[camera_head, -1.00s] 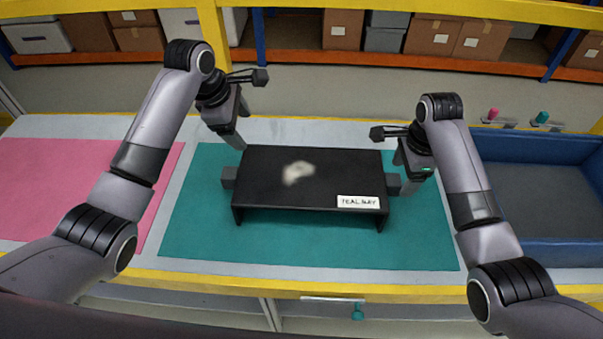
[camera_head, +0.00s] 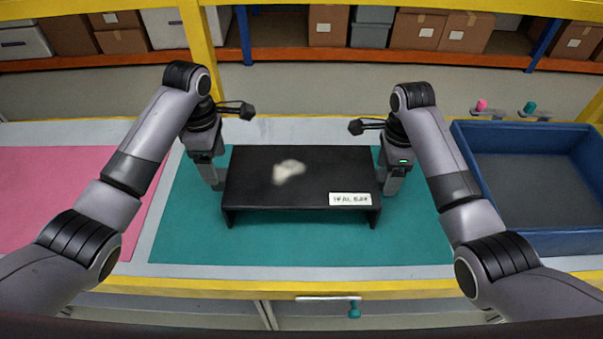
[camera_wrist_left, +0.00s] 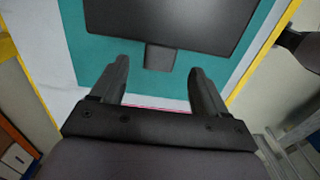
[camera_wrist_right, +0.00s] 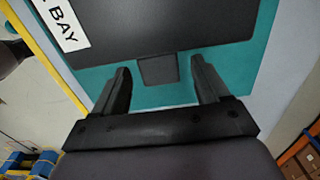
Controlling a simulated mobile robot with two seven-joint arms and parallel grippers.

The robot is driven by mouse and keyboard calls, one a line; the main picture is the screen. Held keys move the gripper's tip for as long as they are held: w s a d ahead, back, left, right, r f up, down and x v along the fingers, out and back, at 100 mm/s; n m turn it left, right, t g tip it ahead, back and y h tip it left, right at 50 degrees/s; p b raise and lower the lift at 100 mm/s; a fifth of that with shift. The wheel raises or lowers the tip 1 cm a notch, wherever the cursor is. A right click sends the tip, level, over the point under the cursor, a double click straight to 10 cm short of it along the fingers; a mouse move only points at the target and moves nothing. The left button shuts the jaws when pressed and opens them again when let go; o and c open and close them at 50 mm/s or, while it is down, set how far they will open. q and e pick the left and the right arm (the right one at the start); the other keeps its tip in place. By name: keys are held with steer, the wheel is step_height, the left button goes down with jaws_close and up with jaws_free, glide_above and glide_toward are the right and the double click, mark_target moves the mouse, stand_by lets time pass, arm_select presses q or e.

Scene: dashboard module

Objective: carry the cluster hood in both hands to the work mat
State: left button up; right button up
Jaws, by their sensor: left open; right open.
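The cluster hood is a black, low, table-like cover (camera_head: 310,180) with a white label and a pale smudge on top. It stands upright on the teal mat (camera_head: 290,247). My left gripper (camera_head: 217,184) is open at its left end; in the left wrist view a small dark end tab (camera_wrist_left: 160,57) lies between the fingertips, with gaps on both sides. My right gripper (camera_head: 391,188) is open at its right end; the right wrist view shows the other tab (camera_wrist_right: 158,70) between its fingertips, also with gaps. In the head view the grippers hide the tabs.
A pink mat (camera_head: 65,195) lies on the table to the left. A blue bin (camera_head: 540,243) stands at the right, with pink and teal knobs (camera_head: 481,105) behind it. The teal mat is clear in front of the hood. Boxes (camera_head: 328,28) fill a shelf behind.

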mark_target(222, 185)
arm_select(q)
step_height(222, 185, down, 9)
arm_select(e)
step_height(222, 185, down, 5)
steer(key=shift+f, duration=0.2)
arm_select(q)
jaws_close()
arm_select(e)
jaws_close()
